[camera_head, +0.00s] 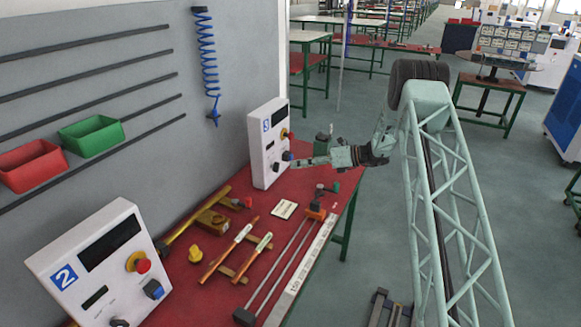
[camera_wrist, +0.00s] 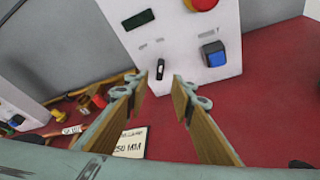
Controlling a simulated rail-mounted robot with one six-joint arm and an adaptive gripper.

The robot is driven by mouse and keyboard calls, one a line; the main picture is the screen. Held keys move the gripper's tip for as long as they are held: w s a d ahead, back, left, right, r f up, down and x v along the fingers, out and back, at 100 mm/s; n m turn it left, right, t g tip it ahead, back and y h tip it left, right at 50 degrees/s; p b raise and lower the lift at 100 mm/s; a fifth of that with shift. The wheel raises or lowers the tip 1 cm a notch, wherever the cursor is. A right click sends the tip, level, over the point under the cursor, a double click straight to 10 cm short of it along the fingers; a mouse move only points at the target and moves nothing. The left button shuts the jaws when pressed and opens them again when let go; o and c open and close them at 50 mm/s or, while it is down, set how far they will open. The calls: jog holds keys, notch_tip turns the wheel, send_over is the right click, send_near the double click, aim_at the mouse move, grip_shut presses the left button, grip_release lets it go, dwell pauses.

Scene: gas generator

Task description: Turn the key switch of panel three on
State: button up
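Panel three (camera_head: 259,145) is a white box with a blue "3" label, standing upright at the back of the red table. Its lower front fills the top of the wrist view (camera_wrist: 185,45). The black key switch (camera_wrist: 160,68) sits low on that face, its handle roughly upright in the picture. In the head view my gripper (camera_head: 300,162) points left at the panel's lower front. In the wrist view my gripper (camera_wrist: 158,88) is open and empty, with wooden-looking finger pads on both sides below the switch. It appears apart from the switch.
A red emergency button (camera_wrist: 204,4) and a blue button (camera_wrist: 214,54) sit to the right of the switch. A white card (camera_head: 284,209) and several tools lie on the red table (camera_head: 205,270). Panel two (camera_head: 98,265) stands at the near left. The grey wall is behind.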

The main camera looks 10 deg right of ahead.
jog(key=shift+v, duration=1.35)
